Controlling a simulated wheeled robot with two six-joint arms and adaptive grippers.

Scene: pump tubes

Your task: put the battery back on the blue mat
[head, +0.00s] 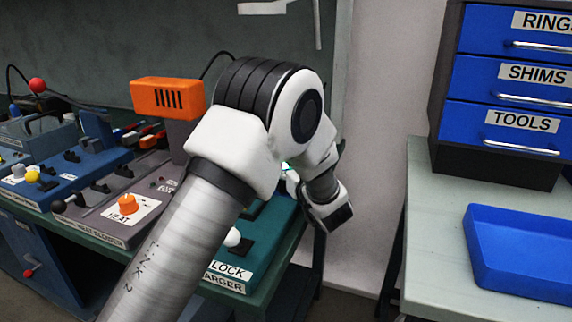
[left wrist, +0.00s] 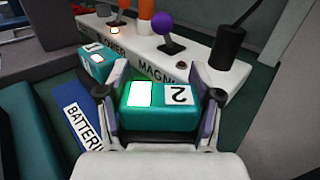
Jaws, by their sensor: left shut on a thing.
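My left gripper (left wrist: 160,98) is shut on a teal battery (left wrist: 150,121) with a white "2" label and a white square on top, one finger on each side. A second teal battery (left wrist: 97,62), marked 1, sits to the left of the held one. The blue mat (left wrist: 65,90), with a white "BATTERIES" label, lies left of and below the gripper in the left wrist view. I cannot tell the held battery's height above it. In the head view my left arm hides the gripper and mat. My right gripper is not in view.
A white panel with a purple knob (left wrist: 162,19) and a dark post (left wrist: 230,47) stands just beyond the gripper. The head view shows a teal charger (head: 233,272) with a lock label, a heat-knob station (head: 127,205), a blue tray (head: 515,250) and a drawer cabinet (head: 510,75).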

